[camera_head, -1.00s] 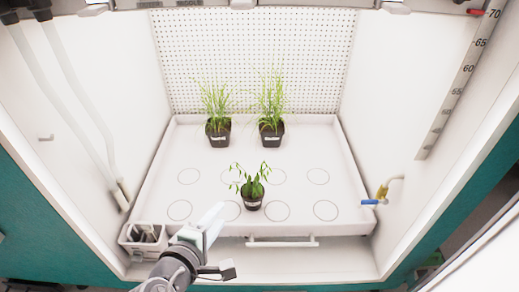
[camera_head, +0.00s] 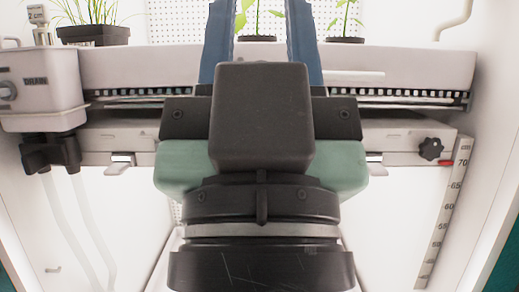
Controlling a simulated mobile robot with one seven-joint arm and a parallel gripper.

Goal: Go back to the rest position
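My gripper (camera_head: 260,32) fills the middle of the camera_head view, seen from behind, with a dark body and green sides. Its two blue fingers point up the picture and stand wide apart; their tips are cut off by the top edge. A green plant in a dark pot (camera_head: 257,39) shows in the gap between the fingers. It looks to be beyond them, and I see no finger touching it.
A white tray (camera_head: 130,68) spans behind my gripper. Potted plants stand at left (camera_head: 95,34) and right (camera_head: 347,40). A white drain box (camera_head: 42,92) is at left. A black knob (camera_head: 431,148) and a scale (camera_head: 447,215) are at right.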

